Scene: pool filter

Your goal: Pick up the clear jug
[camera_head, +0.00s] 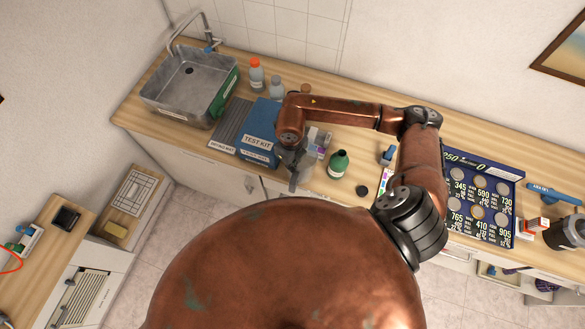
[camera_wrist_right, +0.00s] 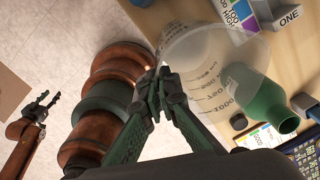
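The clear jug (camera_wrist_right: 212,62) is see-through with dark graduation marks and fills the top middle of the right wrist view. In the head view it is mostly hidden behind my right gripper (camera_head: 293,175) near the counter's front edge. In the right wrist view my right gripper (camera_wrist_right: 162,82) has its fingertips close together at the jug's side and looks shut on a thin part of it; the pinched part is hidden. My left gripper (camera_wrist_right: 46,104) hangs open and empty at the left of the right wrist view, away from the counter.
A green bottle (camera_head: 338,164) stands right of the jug, with a black cap (camera_head: 362,191) nearby. The blue test kit (camera_head: 260,134) is on the left, beside a drying mat (camera_head: 232,128) and metal basin (camera_head: 178,98). A number tray (camera_head: 482,200) lies farther right.

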